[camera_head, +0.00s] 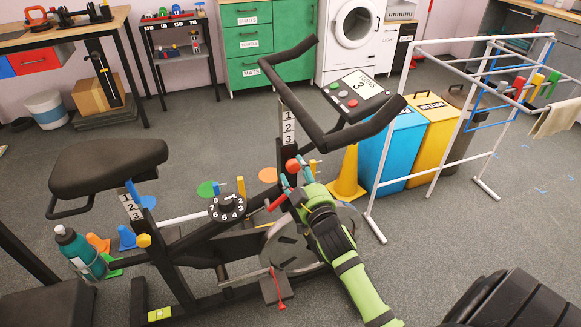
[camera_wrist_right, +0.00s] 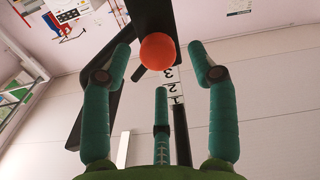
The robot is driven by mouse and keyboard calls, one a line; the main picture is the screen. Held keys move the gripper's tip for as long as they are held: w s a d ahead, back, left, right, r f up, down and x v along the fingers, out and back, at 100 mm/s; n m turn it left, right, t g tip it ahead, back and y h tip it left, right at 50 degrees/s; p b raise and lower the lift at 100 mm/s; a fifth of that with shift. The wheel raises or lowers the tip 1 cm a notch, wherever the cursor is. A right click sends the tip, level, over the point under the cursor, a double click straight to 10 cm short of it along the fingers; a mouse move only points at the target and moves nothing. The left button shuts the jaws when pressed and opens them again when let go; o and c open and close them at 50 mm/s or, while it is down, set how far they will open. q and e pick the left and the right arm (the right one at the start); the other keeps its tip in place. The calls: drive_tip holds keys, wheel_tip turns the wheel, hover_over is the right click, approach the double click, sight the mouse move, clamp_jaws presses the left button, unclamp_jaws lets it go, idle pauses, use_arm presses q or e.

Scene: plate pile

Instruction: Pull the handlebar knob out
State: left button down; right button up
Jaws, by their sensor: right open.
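The handlebar knob (camera_head: 292,165) is a round orange-red ball at the base of the numbered handlebar post (camera_head: 288,128) of the exercise bike. In the right wrist view the knob (camera_wrist_right: 158,51) sits near the top centre, between the tips of the two outer fingers, with a gap on each side. My right gripper (camera_head: 295,175) has teal fingers on a green arm. It is open and close to the knob, and the third finger points up below it. The knob's stem is hidden behind the ball. My left gripper is not in view.
The black handlebars (camera_head: 316,120) and the console (camera_head: 355,94) overhang the post. The number dial (camera_head: 227,207) and bike frame lie to the left. A yellow cone (camera_head: 347,178), a blue bin (camera_head: 391,147) and a white drying rack (camera_head: 447,142) stand to the right.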

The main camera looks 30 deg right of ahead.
sight(295, 168)
drive_tip(key=shift+x, duration=1.6)
